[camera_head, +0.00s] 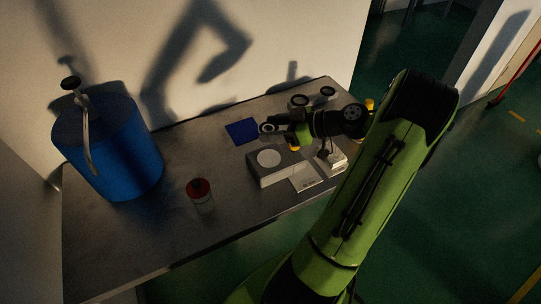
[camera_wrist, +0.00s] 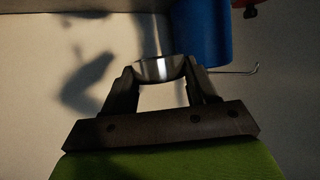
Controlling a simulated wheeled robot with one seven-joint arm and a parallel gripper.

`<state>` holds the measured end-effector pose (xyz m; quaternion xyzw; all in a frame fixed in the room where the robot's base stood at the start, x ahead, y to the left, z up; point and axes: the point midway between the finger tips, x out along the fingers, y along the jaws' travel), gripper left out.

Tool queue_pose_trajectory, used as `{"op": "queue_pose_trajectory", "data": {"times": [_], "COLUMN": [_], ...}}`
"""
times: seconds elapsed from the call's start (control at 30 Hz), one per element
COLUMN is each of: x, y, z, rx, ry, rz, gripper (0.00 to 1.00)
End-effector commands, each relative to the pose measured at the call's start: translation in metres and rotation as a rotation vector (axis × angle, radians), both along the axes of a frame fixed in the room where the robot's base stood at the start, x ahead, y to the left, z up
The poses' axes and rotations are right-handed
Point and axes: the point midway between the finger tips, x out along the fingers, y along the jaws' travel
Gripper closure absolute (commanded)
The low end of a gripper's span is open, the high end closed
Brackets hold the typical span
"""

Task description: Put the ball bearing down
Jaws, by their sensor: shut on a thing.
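The ball bearing (camera_wrist: 159,69) is a shiny metal ring between the two fingers of my gripper (camera_wrist: 161,78) in the wrist view. My gripper is shut on it, one finger at each side. In the head view the ball bearing (camera_head: 267,128) shows as a small pale ring at the left end of my gripper (camera_head: 273,128). It appears to be held above the bench, near the blue square and the grey block; its exact height is hard to tell.
A blue square (camera_head: 241,131) lies flat on the bench (camera_head: 150,235). A grey block with a white disc (camera_head: 269,158) stands below my gripper. A red-capped jar (camera_head: 200,196) and a large blue container (camera_head: 112,150) stand left. Dark round parts (camera_head: 327,92) lie behind. The front left bench is clear.

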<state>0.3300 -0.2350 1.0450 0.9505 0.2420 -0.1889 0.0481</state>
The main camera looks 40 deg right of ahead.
Motion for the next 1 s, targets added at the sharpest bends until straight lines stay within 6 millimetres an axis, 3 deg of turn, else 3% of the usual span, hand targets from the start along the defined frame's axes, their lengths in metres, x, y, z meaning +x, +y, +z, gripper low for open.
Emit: {"op": "queue_pose_trajectory", "data": {"times": [0.3,0.6,0.97,1.0], "x": [-0.001,-0.001,-0.001,-0.001], "y": [0.0,0.0,0.0,0.0], "z": [-0.057,-0.101,-0.105,-0.105], "rx": [0.005,0.003,-0.002,-0.001], "ry": [0.0,-0.001,-0.001,0.0], "rz": [0.0,0.0,0.001,0.0], "gripper": [0.8,0.8,0.8,0.38]}}
